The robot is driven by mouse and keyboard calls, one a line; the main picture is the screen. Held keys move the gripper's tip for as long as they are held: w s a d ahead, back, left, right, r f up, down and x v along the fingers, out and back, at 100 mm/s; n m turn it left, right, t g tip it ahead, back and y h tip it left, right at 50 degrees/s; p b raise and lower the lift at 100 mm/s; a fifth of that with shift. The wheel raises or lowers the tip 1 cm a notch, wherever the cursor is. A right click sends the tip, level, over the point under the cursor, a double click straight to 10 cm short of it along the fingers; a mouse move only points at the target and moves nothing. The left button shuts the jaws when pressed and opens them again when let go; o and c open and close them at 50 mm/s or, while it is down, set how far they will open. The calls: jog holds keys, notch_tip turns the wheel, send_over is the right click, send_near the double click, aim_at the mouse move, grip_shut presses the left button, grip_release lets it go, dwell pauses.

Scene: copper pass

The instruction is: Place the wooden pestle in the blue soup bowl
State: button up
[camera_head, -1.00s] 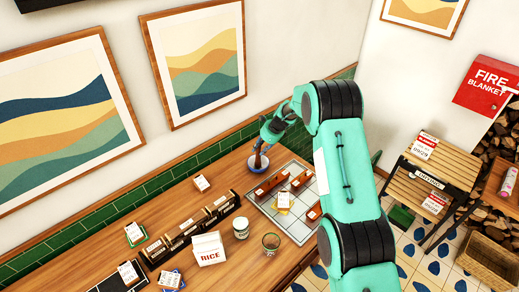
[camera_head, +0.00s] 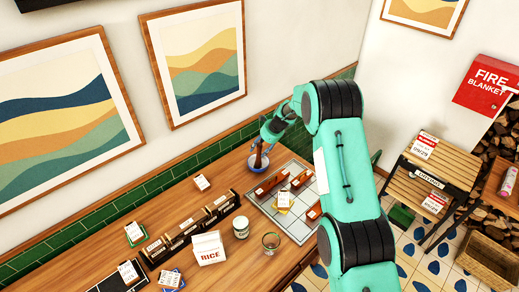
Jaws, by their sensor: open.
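The wooden pestle (camera_head: 258,156) is a small brown shape standing roughly upright, slightly tilted, at the wall side of the counter. Its lower end is within the outline of the blue soup bowl (camera_head: 251,164), of which only a little rim shows around it. Whether the pestle touches the bowl's floor is too small to tell. My gripper (camera_head: 261,142) is open around or just above the pestle's upper end. Contact between the fingers and the pestle cannot be made out.
A grey tiled board (camera_head: 291,222) with brown wooden holders and cards lies right of the bowl. A rice box (camera_head: 208,248), a tin (camera_head: 241,227) and a glass (camera_head: 271,243) stand nearer on the counter (camera_head: 185,208). The green tiled wall (camera_head: 224,142) is close behind.

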jog(key=b+v, duration=0.1)
jog(key=v, duration=1.1)
dwell(0.8)
jog(key=shift+d+r, duration=0.1)
jog(key=shift+r, duration=0.05)
